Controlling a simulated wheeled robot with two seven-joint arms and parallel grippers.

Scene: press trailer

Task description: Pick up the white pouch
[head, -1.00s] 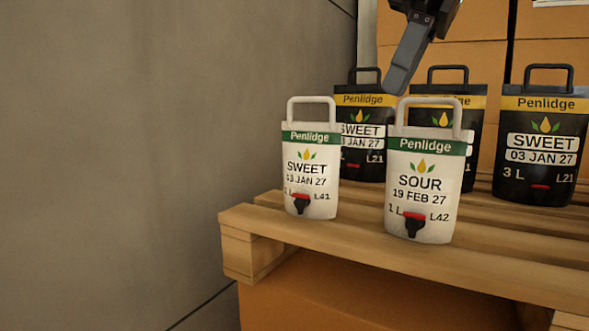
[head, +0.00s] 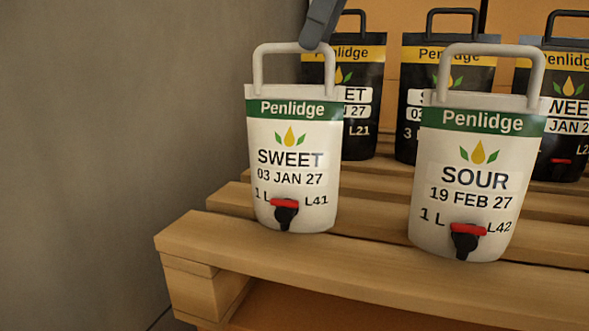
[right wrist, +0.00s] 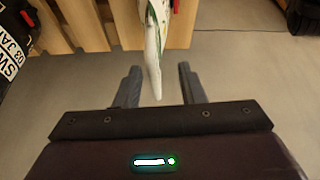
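Two white pouches with green bands stand upright at the pallet's front edge in the head view. The left white pouch (head: 292,145) reads SWEET, 03 JAN 27, L41. The right white pouch (head: 475,155) reads SOUR, 19 FEB 27, L42. Each has a looped handle on top and a red and black tap. My right gripper (head: 318,28) shows one grey finger at the top right of the SWEET pouch's handle. In the right wrist view the right gripper (right wrist: 158,70) is open, with a thin white part of a pouch (right wrist: 156,55) between its fingers. Contact cannot be told.
Several black pouches (head: 447,110) with yellow bands stand close behind the white ones. The wooden pallet (head: 300,255) has gaps between its slats. A grey wall (head: 110,120) is on the left. Orange boxes (head: 530,20) stand at the back.

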